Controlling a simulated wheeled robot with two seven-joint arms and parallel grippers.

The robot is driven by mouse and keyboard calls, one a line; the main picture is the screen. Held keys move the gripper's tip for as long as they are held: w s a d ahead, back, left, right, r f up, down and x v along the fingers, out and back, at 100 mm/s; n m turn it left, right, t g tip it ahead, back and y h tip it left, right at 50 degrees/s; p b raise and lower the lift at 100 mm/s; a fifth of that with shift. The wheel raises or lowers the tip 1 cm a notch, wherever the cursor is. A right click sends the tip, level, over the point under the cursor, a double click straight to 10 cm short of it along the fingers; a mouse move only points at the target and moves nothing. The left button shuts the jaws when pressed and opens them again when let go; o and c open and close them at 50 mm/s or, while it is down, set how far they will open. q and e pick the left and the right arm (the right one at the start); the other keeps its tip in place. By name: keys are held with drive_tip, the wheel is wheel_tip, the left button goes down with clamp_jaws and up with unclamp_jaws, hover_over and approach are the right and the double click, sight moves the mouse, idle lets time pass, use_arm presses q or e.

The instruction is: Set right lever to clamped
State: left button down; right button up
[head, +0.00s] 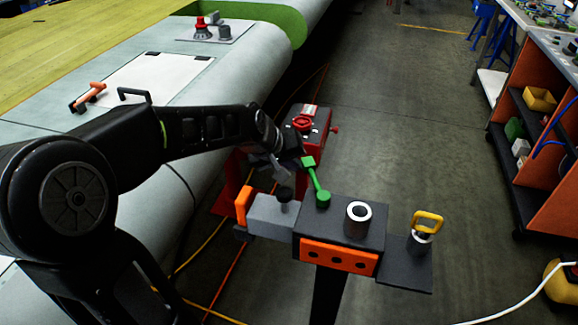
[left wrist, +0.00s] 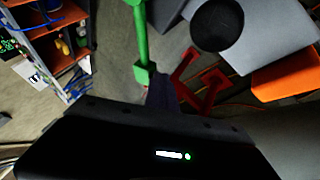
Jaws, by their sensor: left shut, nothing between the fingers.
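A green lever (head: 315,182) stands on the dark jig block (head: 340,222), its arm tilted up and back to a square green end. It is the only lever I make out. My left gripper (head: 288,166) is shut and empty, just left of the lever's upper end. In the left wrist view the green lever (left wrist: 142,42) runs down from the top edge, and its square end is close to the dark fingers (left wrist: 165,93). I cannot tell whether they touch. My right gripper is not in view.
The jig also carries a grey block with a black knob (head: 285,194), a white-rimmed cylinder (head: 358,212) and a yellow-handled pin (head: 427,224). A red box with a red handwheel (head: 303,123) stands behind. The wing (head: 150,75) lies left; open floor lies right.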

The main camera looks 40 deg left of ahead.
sight(313, 160)
use_arm(q)
drive_tip(key=w+d+m+h+b, duration=0.1)
drive_tip(key=w+m+h+b, duration=0.1)
drive_tip(key=w+m, duration=0.1)
drive_tip(key=w+d+m+h+b, duration=0.1)
drive_tip(key=m, duration=0.1)
drive_tip(key=shift+w+d+f+g+b, duration=0.15)
drive_tip(key=shift+d+f+g+b, duration=0.15)
drive_tip(key=shift+g+b, duration=0.1)
drive_tip(key=w+d+m+g+h+b, duration=0.1)
drive_tip(key=w+d+m+g+h, duration=0.1)
drive_tip(key=d+m, duration=0.4)
drive_tip(key=shift+w+d+r+g+h+b, duration=0.35)
drive_tip(key=shift+w+d+h, duration=0.2)
drive_tip(key=shift+d, duration=0.25)
